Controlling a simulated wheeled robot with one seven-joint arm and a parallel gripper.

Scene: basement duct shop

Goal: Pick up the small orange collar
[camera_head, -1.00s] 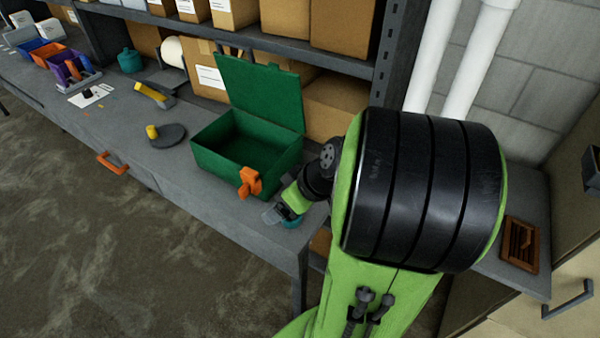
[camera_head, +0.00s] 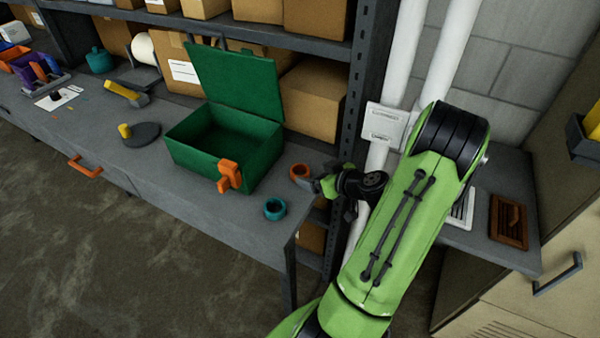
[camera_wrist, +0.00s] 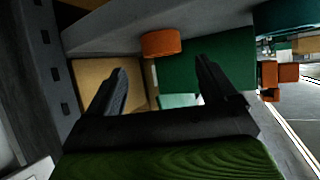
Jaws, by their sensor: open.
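The small orange collar (camera_head: 300,171) is a short ring lying on the bench near its right end, right of the green box. In the wrist view the collar (camera_wrist: 161,43) shows just above and beyond the gap between the fingertips. My gripper (camera_head: 319,184) is beside the collar on its right in the head view. In the wrist view both fingers of my gripper (camera_wrist: 162,68) are apart with nothing between them. I cannot tell the exact distance from fingertips to collar.
A teal ring (camera_head: 275,208) stands near the bench's front edge. The green box (camera_head: 190,158) has its lid up and an orange latch (camera_head: 229,176) in front. A shelf post (camera_head: 354,120) rises behind. Bare bench (camera_head: 215,215) lies along the front edge.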

